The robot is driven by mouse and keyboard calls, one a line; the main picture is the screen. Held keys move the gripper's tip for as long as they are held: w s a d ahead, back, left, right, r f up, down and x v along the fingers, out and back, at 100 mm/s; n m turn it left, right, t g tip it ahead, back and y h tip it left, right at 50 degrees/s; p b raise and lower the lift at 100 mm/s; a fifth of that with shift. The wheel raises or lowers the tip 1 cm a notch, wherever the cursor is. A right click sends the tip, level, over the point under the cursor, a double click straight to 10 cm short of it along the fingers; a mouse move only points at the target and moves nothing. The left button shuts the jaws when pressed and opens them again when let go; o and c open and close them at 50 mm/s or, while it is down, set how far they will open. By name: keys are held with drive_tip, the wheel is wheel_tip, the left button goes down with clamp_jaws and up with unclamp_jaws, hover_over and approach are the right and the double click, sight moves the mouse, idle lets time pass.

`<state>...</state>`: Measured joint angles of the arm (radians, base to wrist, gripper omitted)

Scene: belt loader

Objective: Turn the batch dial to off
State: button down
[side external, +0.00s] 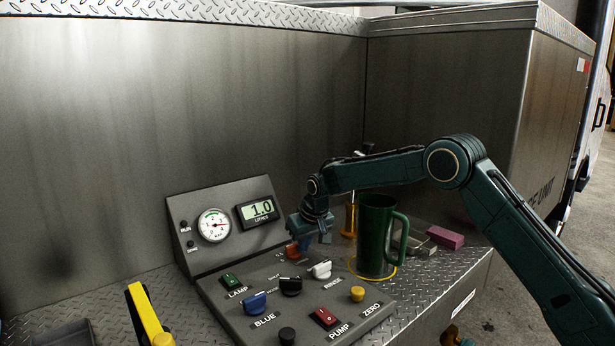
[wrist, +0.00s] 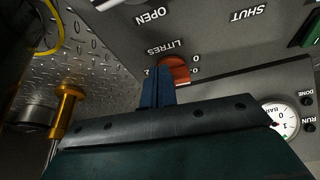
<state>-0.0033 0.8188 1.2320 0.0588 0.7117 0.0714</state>
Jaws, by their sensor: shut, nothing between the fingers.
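The batch dial (side external: 292,251) is an orange-red knob at the back of the sloped grey panel, partly hidden by my gripper in the side view. In the wrist view the dial (wrist: 177,70) shows beside the LITRES label, with a few digits around it; its pointer direction is unclear. My gripper (side external: 304,242) is over the back of the panel, right at the dial. Its shut, empty fingers (wrist: 158,86) overlap the dial's edge in the wrist view; I cannot tell whether they touch it. The display (side external: 257,211) reads 1.0 litres.
Close by on the panel are a black knob (side external: 291,286), a white knob (side external: 321,269), a blue knob (side external: 256,302) and a green LAMP switch (side external: 230,281). A green mug (side external: 375,235) stands right of my gripper. A yellow lever (side external: 146,315) rises at front left.

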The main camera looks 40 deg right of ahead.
drive_tip(key=shift+w+d+n, duration=0.25)
drive_tip(key=shift+w+n, duration=0.15)
drive_tip(key=shift+w, duration=0.1)
drive_tip(key=shift+s, duration=0.2)
drive_tip(key=shift+s, duration=1.95)
drive_tip(key=v, duration=1)
drive_tip(key=shift+d, duration=0.2)
drive_tip(key=shift+s, duration=0.15)
